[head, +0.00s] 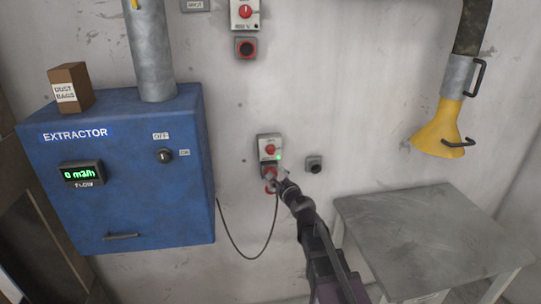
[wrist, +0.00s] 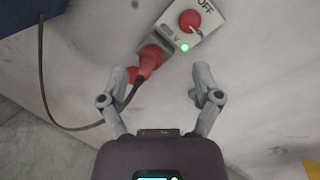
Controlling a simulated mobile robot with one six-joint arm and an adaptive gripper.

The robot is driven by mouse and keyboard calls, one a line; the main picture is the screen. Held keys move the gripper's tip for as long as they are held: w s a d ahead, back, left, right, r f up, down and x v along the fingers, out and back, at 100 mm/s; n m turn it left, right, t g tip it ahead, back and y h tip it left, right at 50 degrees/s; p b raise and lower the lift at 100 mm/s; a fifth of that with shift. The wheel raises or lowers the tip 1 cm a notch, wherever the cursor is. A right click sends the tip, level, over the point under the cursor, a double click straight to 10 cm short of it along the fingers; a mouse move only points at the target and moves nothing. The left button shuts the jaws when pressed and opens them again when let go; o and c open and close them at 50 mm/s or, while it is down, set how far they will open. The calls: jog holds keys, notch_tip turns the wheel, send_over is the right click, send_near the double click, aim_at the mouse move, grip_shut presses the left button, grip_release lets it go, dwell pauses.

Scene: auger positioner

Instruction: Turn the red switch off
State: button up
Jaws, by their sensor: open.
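The red switch (head: 270,149) is a round red knob on a grey wall box, with a lit green lamp (wrist: 185,47) beside it. In the wrist view the red switch (wrist: 190,20) sits at the top, with a pale pointer mark and the word OFF above it. A red plug (wrist: 150,60) with a dark cable is in the socket on the lower part of the box. My gripper (wrist: 166,76) is open and empty, just below the box. Its left finger is close to the plug; I cannot tell whether they touch.
A blue extractor cabinet (head: 120,205) hangs left. A small grey socket (head: 314,164) and a grey table (head: 430,235) are right. A yellow hood (head: 440,130) hangs upper right.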

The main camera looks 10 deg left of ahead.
aim_at(271, 152)
jog(key=w+m+t+h, duration=0.1)
jog(key=m, duration=0.2)
jog(key=w+m+h, duration=0.1)
jog(key=m, duration=0.2)
jog(key=w+m+t+h, duration=0.1)
jog(key=m, duration=0.3)
jog(key=shift+w+r+t+h+b, duration=0.1)
jog(key=shift+r+t+h+b, duration=0.2)
jog(key=shift+h, duration=0.1)
jog(key=shift+w, duration=0.1)
jog(key=x, duration=1.3)
jog(key=shift+w+a, duration=0.1)
jog(key=shift+w, duration=0.25)
jog(key=shift+r, duration=0.1)
grip_shut()
